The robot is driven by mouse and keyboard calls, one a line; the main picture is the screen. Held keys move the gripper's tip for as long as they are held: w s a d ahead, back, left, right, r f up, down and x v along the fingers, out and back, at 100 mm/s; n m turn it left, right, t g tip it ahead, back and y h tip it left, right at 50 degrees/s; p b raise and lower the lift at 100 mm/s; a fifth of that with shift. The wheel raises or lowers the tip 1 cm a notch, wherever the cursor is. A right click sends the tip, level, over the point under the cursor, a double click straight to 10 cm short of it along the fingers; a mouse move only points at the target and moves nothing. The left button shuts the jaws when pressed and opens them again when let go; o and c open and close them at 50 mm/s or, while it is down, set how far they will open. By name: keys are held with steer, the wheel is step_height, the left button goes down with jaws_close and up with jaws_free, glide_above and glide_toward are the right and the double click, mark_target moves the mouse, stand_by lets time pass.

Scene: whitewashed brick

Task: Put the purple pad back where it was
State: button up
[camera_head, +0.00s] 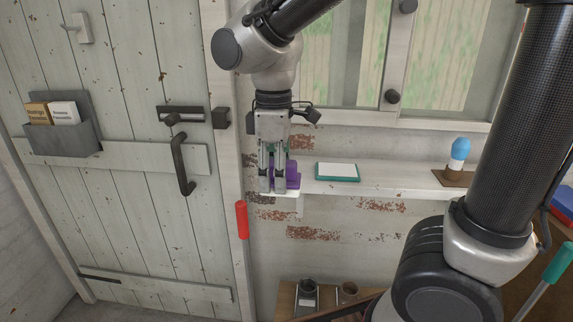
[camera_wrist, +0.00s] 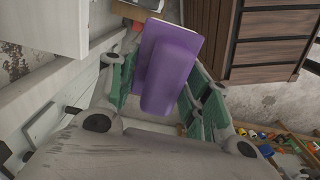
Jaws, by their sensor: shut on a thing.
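The purple pad (camera_head: 292,176) is in my gripper (camera_head: 272,183) at the left end of the white shelf under the window. In the head view the fingers cover part of the pad. In the wrist view the purple pad (camera_wrist: 167,66) lies between the green-lined fingers (camera_wrist: 160,100), tilted, with a thicker raised part along it. My gripper is shut on it. I cannot tell whether the pad touches the shelf (camera_head: 390,180).
A teal-edged white pad (camera_head: 338,171) lies on the shelf to the right. A blue-capped bottle (camera_head: 458,154) stands on a brown block (camera_head: 453,178) farther right. A red handle (camera_head: 242,219) is below left. The door (camera_head: 130,150) has a grey card holder (camera_head: 62,130). Bare shelf lies between the teal pad and the block.

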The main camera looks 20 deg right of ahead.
steer(key=w+d, duration=0.2)
steer(key=w, duration=0.4)
steer(key=w+d, duration=0.3)
steer(key=w, duration=0.3)
steer(key=w+d, duration=0.2)
steer(key=w, duration=0.4)
steer(key=shift+d+f, duration=0.35)
steer(key=shift+f, duration=0.05)
step_height(320, 180, down, 6)
steer(key=shift+s+r, duration=0.1)
steer(key=shift+r, duration=0.15)
steer(key=shift+w+f, duration=0.2)
steer(key=shift+f, duration=0.1)
steer(key=o, duration=1.3)
steer(key=shift+f, duration=0.1)
